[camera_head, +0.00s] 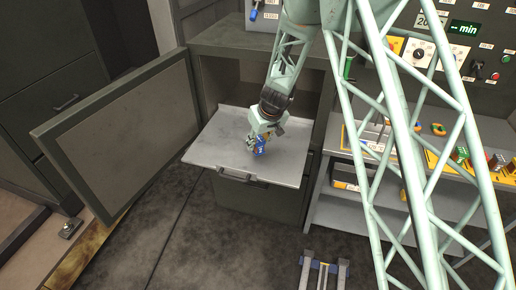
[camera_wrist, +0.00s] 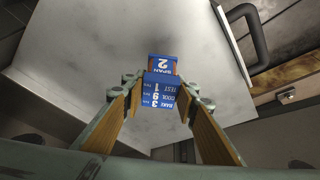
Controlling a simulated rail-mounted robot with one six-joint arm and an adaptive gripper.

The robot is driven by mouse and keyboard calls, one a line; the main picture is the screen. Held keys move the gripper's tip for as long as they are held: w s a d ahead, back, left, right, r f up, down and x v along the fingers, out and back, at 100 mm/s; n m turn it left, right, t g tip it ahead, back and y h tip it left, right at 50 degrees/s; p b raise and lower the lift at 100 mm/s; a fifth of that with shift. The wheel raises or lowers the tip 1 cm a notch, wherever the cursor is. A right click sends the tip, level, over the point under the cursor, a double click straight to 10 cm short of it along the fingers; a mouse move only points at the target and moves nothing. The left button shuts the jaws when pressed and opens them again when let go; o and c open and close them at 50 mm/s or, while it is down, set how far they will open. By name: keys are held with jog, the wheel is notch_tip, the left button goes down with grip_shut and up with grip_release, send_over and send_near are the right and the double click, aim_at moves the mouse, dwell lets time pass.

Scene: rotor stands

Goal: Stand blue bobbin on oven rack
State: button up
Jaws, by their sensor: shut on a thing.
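The blue bobbin (camera_head: 260,148) is over the pulled-out oven rack (camera_head: 215,145), a flat pale plate with a dark handle at its front edge. In the wrist view, the bobbin (camera_wrist: 160,88) is blue with white print, including "SPAN 2", and copper-brown parts near its top. My gripper (camera_head: 264,137) points down over the rack and is shut on the bobbin; its wood-coloured finger pads (camera_wrist: 160,98) stand on either side of it. The rack (camera_wrist: 95,50) fills the background behind the bobbin. I cannot tell whether the bobbin touches the rack.
The oven door (camera_head: 120,135) hangs open to the left of the rack. A bench (camera_head: 415,170) with small coloured parts stands to the right, below a control panel (camera_head: 470,50). A stand with metal rails (camera_head: 323,272) is on the floor at the front. Most of the rack is bare.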

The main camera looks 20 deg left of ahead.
aim_at(258, 148)
jog(key=shift+f, duration=0.1)
jog(key=shift+f+b, duration=0.5)
jog(key=shift+f, duration=1.15)
jog(key=shift+f, duration=0.2)
jog(key=o, duration=1)
jog(key=shift+r, duration=0.2)
jog(key=shift+r, duration=0.2)
jog(key=shift+p+v, duration=0.6)
jog(key=shift+v, duration=5.2)
jog(key=shift+s+d, duration=0.1)
